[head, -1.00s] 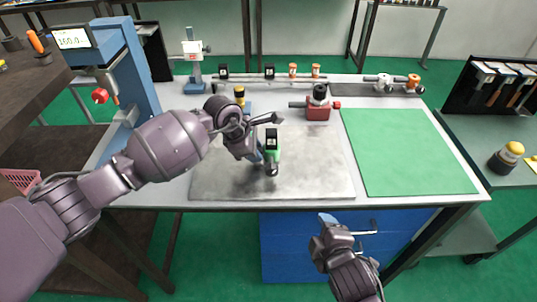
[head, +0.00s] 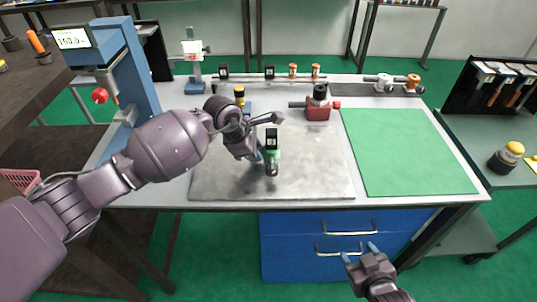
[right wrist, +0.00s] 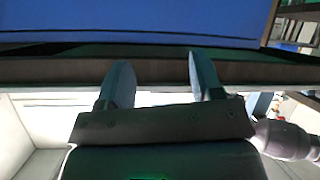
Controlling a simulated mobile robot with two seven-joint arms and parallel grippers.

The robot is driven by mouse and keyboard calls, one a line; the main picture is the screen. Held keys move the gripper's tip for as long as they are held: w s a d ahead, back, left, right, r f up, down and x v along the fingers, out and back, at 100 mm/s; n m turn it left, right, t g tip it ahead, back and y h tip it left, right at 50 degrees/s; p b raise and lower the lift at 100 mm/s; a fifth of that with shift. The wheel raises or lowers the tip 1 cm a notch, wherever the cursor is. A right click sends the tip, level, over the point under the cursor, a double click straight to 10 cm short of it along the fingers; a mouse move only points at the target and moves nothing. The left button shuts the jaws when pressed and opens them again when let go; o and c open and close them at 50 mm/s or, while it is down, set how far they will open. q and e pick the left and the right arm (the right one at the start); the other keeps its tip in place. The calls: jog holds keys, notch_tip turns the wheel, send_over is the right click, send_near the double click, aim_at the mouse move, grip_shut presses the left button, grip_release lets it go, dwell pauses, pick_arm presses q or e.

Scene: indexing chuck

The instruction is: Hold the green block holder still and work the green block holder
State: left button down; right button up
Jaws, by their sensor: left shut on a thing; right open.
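My right gripper (head: 358,253) is open and empty, low in front of the blue drawers and well apart from the holder. In the right wrist view its two fingers (right wrist: 160,85) stand wide apart with nothing between them.
A red block with a black knob (head: 318,105) stands at the plate's back right. A green mat (head: 405,152) lies bare on the right. A blue press-like stand (head: 130,70) is at the left. Blue drawers (head: 300,252) with handles are under the bench's front edge.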

jog(key=shift+s+d+f+m, duration=0.15)
jog(key=shift+s+d+m, duration=0.05)
jog(key=shift+d+m, duration=0.1)
jog(key=t, duration=0.6)
send_near(272, 174)
jog(key=shift+h, duration=0.3)
jog(key=shift+w+a+r, duration=0.1)
jog(key=shift+w+a, duration=0.05)
jog(key=shift+w, duration=2.5)
jog(key=shift+w+a+r, duration=0.15)
jog(key=shift+w, duration=2.55)
jog(key=shift+c, duration=0.3)
